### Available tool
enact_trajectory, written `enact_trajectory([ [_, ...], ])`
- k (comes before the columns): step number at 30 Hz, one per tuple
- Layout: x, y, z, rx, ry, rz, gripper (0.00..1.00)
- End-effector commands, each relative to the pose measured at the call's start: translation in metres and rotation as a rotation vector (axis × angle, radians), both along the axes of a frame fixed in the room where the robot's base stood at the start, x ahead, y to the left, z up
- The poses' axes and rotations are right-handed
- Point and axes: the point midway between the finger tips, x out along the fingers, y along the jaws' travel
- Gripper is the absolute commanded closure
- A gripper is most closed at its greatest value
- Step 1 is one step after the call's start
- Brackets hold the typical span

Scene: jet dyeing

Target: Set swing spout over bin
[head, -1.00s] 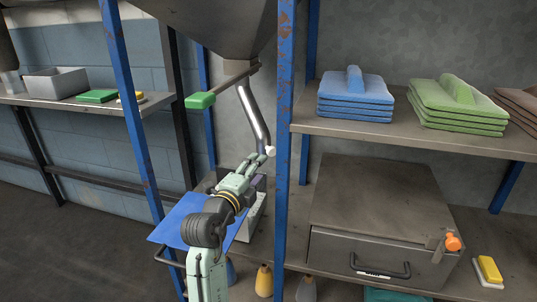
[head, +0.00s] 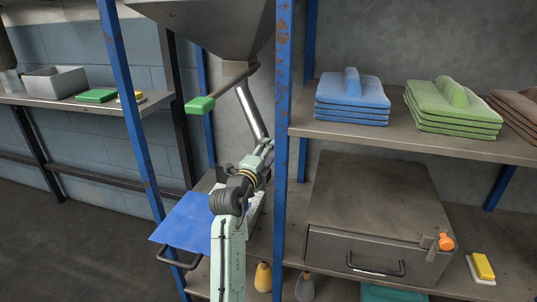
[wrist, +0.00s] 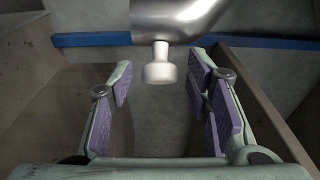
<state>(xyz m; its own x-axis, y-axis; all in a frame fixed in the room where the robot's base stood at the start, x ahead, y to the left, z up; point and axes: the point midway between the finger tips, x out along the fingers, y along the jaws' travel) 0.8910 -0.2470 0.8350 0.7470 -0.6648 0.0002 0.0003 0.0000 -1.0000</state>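The swing spout (head: 252,112) is a bent metal pipe hanging below the hopper; its lower end is hidden behind my gripper in the head view. In the wrist view the spout (wrist: 180,18) crosses the top, with a pale knob (wrist: 160,70) hanging under it. My gripper (wrist: 163,88) is open, its purple-padded fingers on either side of the knob in the picture; no contact shows. My gripper also shows in the head view (head: 263,150), at the spout's lower end. A grey box, likely the bin (head: 256,206), is below, mostly hidden by my arm.
A metal hopper (head: 205,25) with a green-handled lever (head: 200,104) is above. A blue rack post (head: 283,120) stands close right of my gripper. A blue sheet (head: 183,222) lies at left. A drawer unit (head: 365,215) with an orange knob (head: 446,242) stands at right.

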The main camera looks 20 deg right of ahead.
Motion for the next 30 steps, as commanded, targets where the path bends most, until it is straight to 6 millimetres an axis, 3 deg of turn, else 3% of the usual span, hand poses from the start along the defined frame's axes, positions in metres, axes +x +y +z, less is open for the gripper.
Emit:
enact_trajectory([
  [19, -0.0002, 0.0003, -0.0001, 0.000, 0.000, 0.000, 1.00],
  [30, -0.0002, 0.0003, -0.0002, 0.000, 0.000, 0.000, 1.00],
])
